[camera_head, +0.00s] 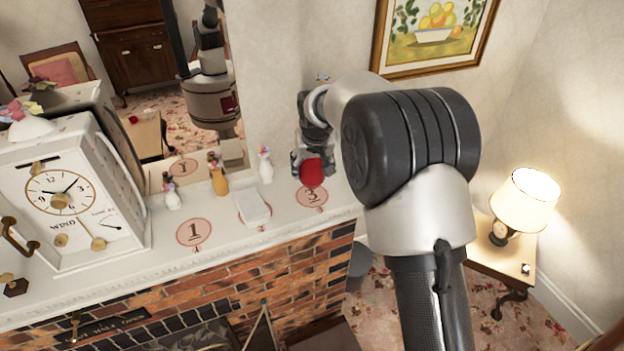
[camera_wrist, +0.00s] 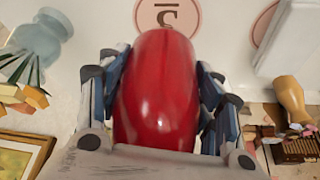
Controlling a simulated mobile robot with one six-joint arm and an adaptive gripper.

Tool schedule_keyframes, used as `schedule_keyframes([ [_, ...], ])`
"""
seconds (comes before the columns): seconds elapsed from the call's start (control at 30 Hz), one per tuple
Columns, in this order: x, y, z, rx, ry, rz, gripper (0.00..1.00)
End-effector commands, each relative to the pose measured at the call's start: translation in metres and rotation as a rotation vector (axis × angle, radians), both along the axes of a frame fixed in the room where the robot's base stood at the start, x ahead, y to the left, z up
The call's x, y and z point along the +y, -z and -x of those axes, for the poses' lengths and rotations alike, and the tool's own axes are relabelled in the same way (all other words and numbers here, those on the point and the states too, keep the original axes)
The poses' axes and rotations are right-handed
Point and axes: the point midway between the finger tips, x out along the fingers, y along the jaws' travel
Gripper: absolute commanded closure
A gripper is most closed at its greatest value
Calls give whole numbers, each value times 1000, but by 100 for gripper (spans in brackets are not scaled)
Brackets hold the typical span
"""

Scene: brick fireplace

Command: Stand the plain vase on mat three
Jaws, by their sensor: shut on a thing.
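A plain glossy red vase (camera_head: 312,173) is between the fingers of my gripper (camera_head: 311,160), over the right part of the white mantel. It fills the middle of the wrist view (camera_wrist: 157,95), with my gripper (camera_wrist: 158,110) shut around its sides. No flowers show on it. Mat three (camera_head: 313,197), a round pink mat, lies just below and in front of the vase in the head view. A numbered pink mat (camera_wrist: 168,14) shows beyond the vase in the wrist view, its numeral partly hidden. The gap between vase and mantel is hard to judge.
Mat one (camera_head: 195,233) lies bare to the left. A white block (camera_head: 254,207) covers part of another pink mat. White (camera_head: 265,167) and orange (camera_head: 218,180) vases stand behind it. A pale blue vase (camera_wrist: 38,40) shows in the wrist view. A large white clock (camera_head: 72,195) fills the left end.

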Motion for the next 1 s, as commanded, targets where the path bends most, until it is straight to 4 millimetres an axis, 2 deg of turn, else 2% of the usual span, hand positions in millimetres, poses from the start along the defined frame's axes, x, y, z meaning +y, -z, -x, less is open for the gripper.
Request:
schedule_keyframes([
  [0.17,0,14,0,0,0,0,77],
  [0.4,0,46,0,-1,0,0,77],
  [0.83,0,54,-1,-3,0,0,77],
  [0.87,0,54,0,0,0,0,40],
  [1.0,0,53,0,0,0,0,30],
])
